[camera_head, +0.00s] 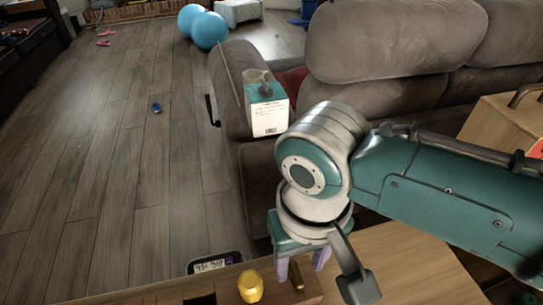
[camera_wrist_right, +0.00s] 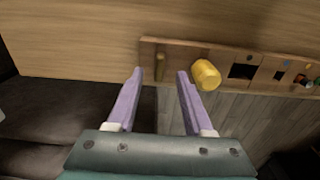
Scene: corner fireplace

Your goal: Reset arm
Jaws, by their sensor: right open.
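My right arm (camera_head: 430,190) reaches in from the right in the head view and bends down at a pale, round joint. My right gripper (camera_head: 302,266) points down over the wooden table, close to its edge. In the wrist view its two purple fingers (camera_wrist_right: 160,76) are spread apart and nothing is held between them. A small upright brass-coloured peg (camera_wrist_right: 160,67) on a wooden board (camera_wrist_right: 221,62) shows between the fingertips. I cannot tell how far below them it is.
The wooden table (camera_head: 400,262) lies under the gripper. A grey sofa (camera_head: 395,45) stands beyond it, with a white and teal box (camera_head: 267,112) on its arm. A wooden case (camera_head: 505,125) is at right. The floor (camera_head: 120,160) at left is mostly clear.

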